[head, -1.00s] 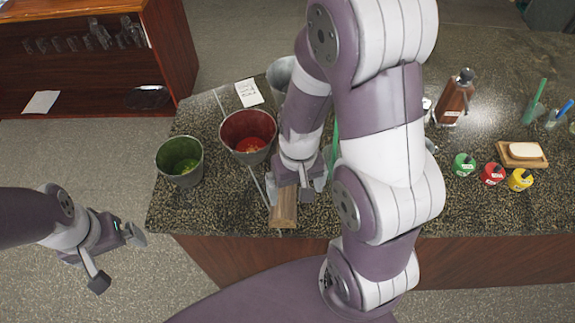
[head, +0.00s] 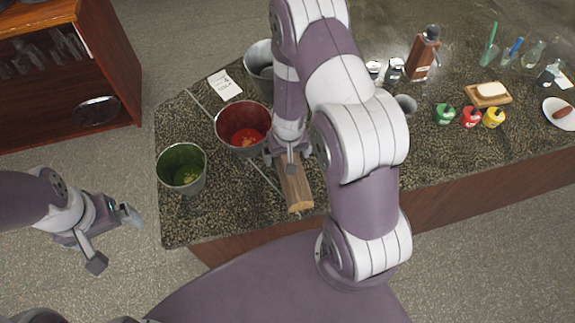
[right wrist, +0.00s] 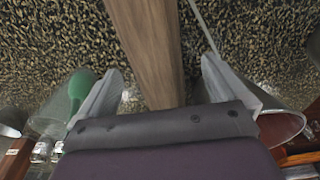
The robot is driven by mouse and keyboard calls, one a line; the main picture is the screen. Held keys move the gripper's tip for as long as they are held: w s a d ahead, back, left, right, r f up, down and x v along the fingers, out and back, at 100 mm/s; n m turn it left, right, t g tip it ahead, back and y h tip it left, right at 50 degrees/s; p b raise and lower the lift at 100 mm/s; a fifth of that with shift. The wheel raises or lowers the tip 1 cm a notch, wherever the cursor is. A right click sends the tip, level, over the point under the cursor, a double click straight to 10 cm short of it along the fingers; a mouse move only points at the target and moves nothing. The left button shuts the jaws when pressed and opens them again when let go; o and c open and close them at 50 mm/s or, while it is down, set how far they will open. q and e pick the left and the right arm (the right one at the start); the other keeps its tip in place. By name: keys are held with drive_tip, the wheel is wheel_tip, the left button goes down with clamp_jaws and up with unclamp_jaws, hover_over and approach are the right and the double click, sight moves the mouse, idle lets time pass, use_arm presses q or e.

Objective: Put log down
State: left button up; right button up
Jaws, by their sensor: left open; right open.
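A brown wooden log (head: 296,188) lies on the speckled stone counter, near its front edge, right of the red-lined bucket. Its far end is hidden under my right gripper (head: 288,160). In the right wrist view the log (right wrist: 150,45) runs between the two spread fingers of my right gripper (right wrist: 165,95), with a gap on each side. That gripper is open. My left gripper (head: 118,240) is open and empty, off the counter's left end above the floor.
A red-lined bucket (head: 242,112) and a green-lined bucket (head: 182,150) stand left of the log, with a grey bucket (head: 258,60) behind. Green, red and yellow small containers (head: 470,117) and a soap-like block on a board (head: 490,98) sit to the right. A shelf (head: 100,120) stands at left.

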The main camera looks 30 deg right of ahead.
drive_tip(key=f, duration=0.1)
drive_tip(key=f+b, duration=0.1)
drive_tip(key=f, duration=0.2)
drive_tip(key=shift+w+d+f, duration=0.1)
drive_tip(key=shift+d+f, duration=0.15)
drive_tip(key=shift+d, duration=0.1)
drive_tip(key=shift+d+f, duration=0.1)
drive_tip(key=c, duration=1.8)
drive_tip(key=shift+w, duration=0.1)
drive_tip(key=shift+c, duration=0.2)
